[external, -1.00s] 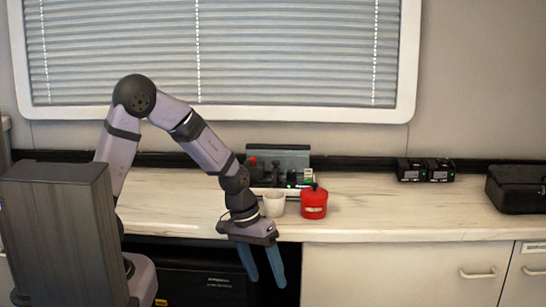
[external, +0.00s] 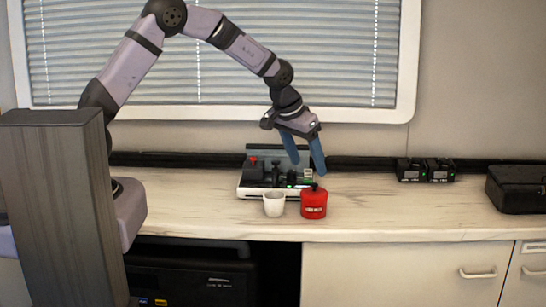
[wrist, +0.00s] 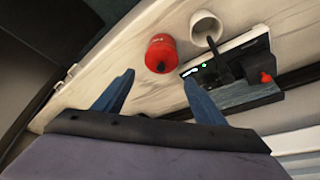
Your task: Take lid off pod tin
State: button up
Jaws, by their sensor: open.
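A red tin (external: 313,207) with pale lettering stands upright on the counter near its front edge. Its red lid (external: 314,192) sits on top, with a small dark knob. The tin also shows in the wrist view (wrist: 160,58), just beyond and between my fingertips. My gripper (external: 309,168) is open and empty, with its blue fingers pointing down. It hangs above the counter over the tin, apart from it; the wrist view also shows the two spread fingers (wrist: 158,77).
A white cup (external: 273,206) stands just left of the tin. Behind them is a tray-like station (external: 252,192) with dark fittings and a red knob. Bare counter lies between tin and case.

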aim_at(314, 185)
jog(key=shift+p+x, duration=1.1)
jog(key=shift+x, duration=2.6)
jog(key=shift+a+f, duration=0.1)
jog(key=shift+a, duration=0.1)
jog(key=shift+c, duration=0.5)
